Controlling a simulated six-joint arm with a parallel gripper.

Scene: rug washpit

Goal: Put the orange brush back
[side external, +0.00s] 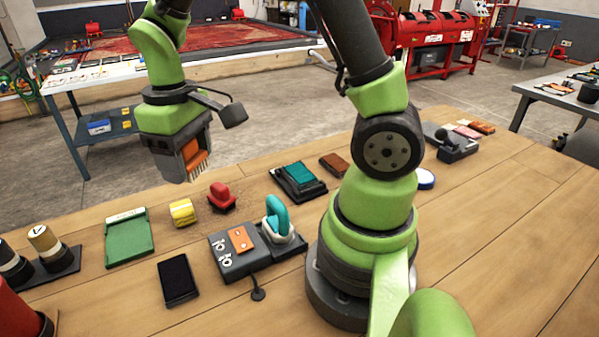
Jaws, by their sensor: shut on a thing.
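The orange brush (194,158) is held between the jaws of my gripper (181,163), with its bristles showing at the right side and pointing down. My gripper is shut on it and hangs above the table, behind the yellow roll and the red-handled brush. Much of the brush is hidden by the jaws. A green tray (128,250) with a pale label strip along its far edge lies at the left and looks empty. Which place belongs to the orange brush cannot be told from this view.
On the wooden table (520,220) are a yellow roll (182,212), a red-handled brush (222,196), a black slab (178,280), a grey box (232,262) with an orange plate, a teal-handled tool (277,217) and a teal block (299,177). Bottles (45,243) stand at left.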

